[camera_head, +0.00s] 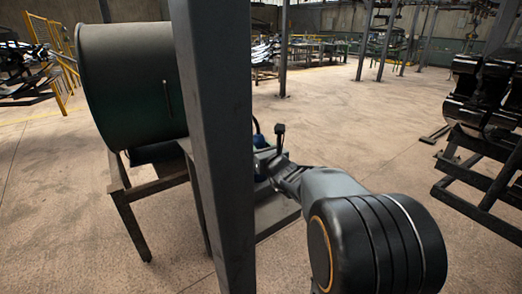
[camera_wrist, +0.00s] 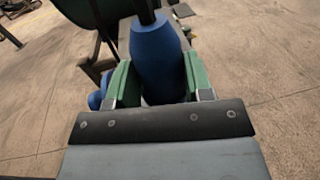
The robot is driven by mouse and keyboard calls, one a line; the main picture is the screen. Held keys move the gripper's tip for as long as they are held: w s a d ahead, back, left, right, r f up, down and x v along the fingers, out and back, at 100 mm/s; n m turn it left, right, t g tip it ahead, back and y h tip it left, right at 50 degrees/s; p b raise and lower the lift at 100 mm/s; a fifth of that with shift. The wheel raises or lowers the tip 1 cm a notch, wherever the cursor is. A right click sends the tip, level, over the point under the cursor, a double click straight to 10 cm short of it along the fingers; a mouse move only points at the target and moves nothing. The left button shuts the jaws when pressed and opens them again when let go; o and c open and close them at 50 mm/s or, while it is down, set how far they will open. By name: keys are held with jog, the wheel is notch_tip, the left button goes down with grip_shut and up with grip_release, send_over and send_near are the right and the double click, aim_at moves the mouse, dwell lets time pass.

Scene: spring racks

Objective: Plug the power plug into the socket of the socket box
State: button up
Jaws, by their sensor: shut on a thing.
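My gripper (camera_wrist: 158,82) is shut on a blue power plug (camera_wrist: 155,55) in the wrist view, with a green finger pad on each side of it. A dark cable or rod rises from the plug's far end. A second blue thing (camera_wrist: 97,99) shows in part at the left, behind the left finger; I cannot tell whether it is the socket. In the head view the blue plug (camera_head: 260,141) shows just right of the grey post, by the end of my arm. My fingers are hardly visible there. The socket box cannot be made out clearly, and the plug's front end is hidden.
A grey post (camera_head: 215,140) stands close in front of the head camera. A large dark green drum (camera_head: 130,82) rests on a metal stand (camera_head: 145,190) at the left. A rack with black parts (camera_head: 485,150) stands at the right. The floor between is mostly clear.

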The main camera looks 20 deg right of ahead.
jog(key=shift+f+b, duration=2.35)
jog(key=shift+b, duration=0.65)
jog(key=o, duration=1.3)
jog(key=shift+d, duration=0.1)
jog(key=shift+s, duration=0.1)
jog(key=s, duration=0.7)
jog(key=s+p, duration=0.1)
jog(key=s, duration=0.5)
jog(key=shift+s+d+r+p, duration=0.15)
jog(key=shift+s+r+p, duration=0.05)
jog(key=shift+s+p, duration=0.15)
